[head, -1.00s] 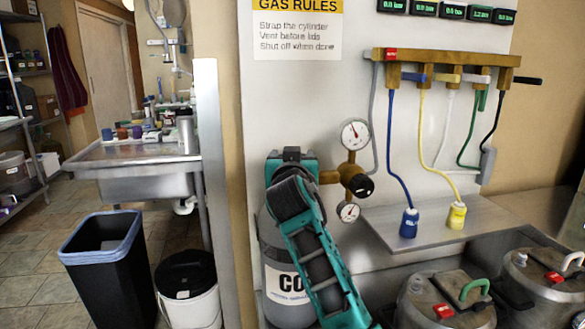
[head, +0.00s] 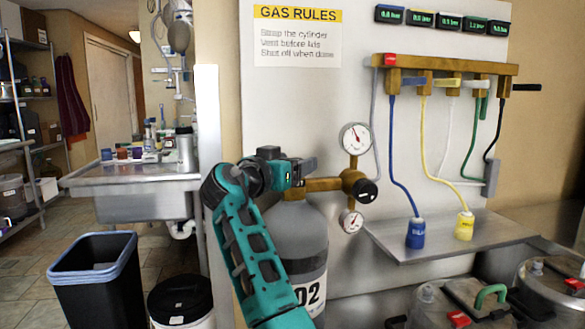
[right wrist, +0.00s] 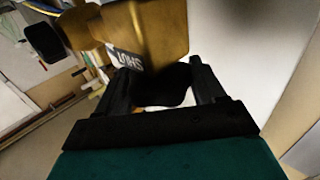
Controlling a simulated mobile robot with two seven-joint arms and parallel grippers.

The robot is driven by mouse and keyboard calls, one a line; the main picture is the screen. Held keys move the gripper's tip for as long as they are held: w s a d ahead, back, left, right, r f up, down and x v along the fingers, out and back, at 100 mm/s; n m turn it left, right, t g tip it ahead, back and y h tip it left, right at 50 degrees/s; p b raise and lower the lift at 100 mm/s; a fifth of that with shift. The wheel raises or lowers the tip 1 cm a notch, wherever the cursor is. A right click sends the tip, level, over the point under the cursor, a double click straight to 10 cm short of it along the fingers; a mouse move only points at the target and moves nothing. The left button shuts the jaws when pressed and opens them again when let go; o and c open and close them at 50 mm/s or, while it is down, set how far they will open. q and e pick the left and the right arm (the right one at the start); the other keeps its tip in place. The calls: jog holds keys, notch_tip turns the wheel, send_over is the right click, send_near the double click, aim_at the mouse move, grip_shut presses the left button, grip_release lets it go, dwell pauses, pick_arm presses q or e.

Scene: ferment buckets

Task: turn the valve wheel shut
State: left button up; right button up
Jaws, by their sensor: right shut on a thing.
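The grey CO2 cylinder (head: 302,240) stands upright against the wall panel, with a brass valve and regulator (head: 325,184) at its top. My right gripper (head: 303,168) reaches the valve from the left at the cylinder's top. In the right wrist view, my right gripper (right wrist: 163,82) is shut on the black valve wheel (right wrist: 165,85), one finger on each side. The brass valve body (right wrist: 152,35) with a white-lettered label sits just beyond it. In the head view the gripper hides the wheel. My left gripper is not in view.
Two gauges (head: 355,138) and a black regulator knob (head: 365,191) sit right of the valve. A brass manifold (head: 440,66) with coloured hoses hangs above a steel shelf (head: 400,243). Lidded buckets (head: 555,290) stand lower right; a black bin (head: 97,285) stands lower left.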

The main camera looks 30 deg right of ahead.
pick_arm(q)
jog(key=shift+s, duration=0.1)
pick_arm(e)
jog(key=shift+r, duration=0.2)
jog(key=o, duration=1)
jog(key=shift+f, duration=0.1)
